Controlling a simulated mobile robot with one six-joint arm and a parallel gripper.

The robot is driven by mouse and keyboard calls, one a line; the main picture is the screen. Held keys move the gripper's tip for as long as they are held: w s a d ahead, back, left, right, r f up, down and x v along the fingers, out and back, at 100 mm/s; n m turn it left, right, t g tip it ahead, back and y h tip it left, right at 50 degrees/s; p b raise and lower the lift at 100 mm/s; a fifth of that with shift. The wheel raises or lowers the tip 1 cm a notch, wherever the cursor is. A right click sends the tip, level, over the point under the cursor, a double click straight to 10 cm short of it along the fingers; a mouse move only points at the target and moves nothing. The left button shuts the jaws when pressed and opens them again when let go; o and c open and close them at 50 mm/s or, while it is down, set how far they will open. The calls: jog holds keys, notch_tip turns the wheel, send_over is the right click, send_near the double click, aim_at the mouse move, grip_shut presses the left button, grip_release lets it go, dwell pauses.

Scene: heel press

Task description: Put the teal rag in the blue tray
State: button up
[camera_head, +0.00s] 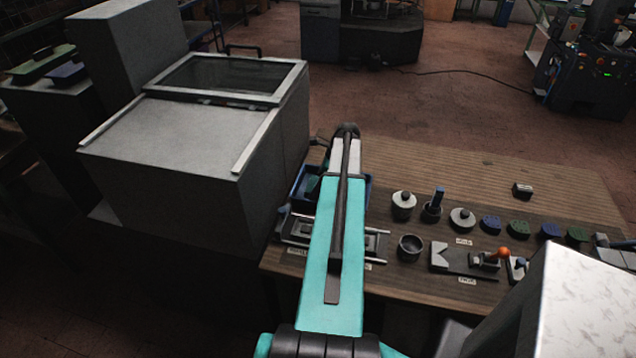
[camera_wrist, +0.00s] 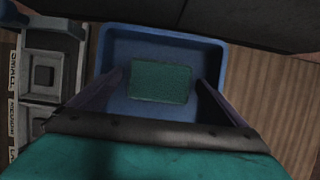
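The blue tray (camera_wrist: 222,58) lies under my gripper (camera_wrist: 163,78) in the wrist view. A flat dark teal rag (camera_wrist: 160,82) appears inside the tray's outline, near its middle, and looks to be lying on its floor. My gripper is open, one finger on each side of the rag with a gap to it. How high the fingers are above the tray floor is hard to tell. In the head view my arm hides most of the tray (camera_head: 302,190) and all of the rag.
A large grey machine (camera_head: 200,140) stands left of the table. On the wooden table (camera_head: 450,185) are a labelled grey holder (camera_head: 296,228), a dark cup (camera_head: 410,247), several round pieces, blue and green pads (camera_head: 519,228), and a fixture with an orange knob (camera_head: 503,253). The table's back is mostly clear.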

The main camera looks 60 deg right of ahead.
jog(key=shift+r, duration=0.25)
jog(key=b+v, duration=0.3)
jog(key=v, duration=0.8)
jog(key=shift+r+b, duration=0.35)
jog(key=shift+r, duration=0.05)
jog(key=shift+s, duration=0.15)
dwell(0.8)
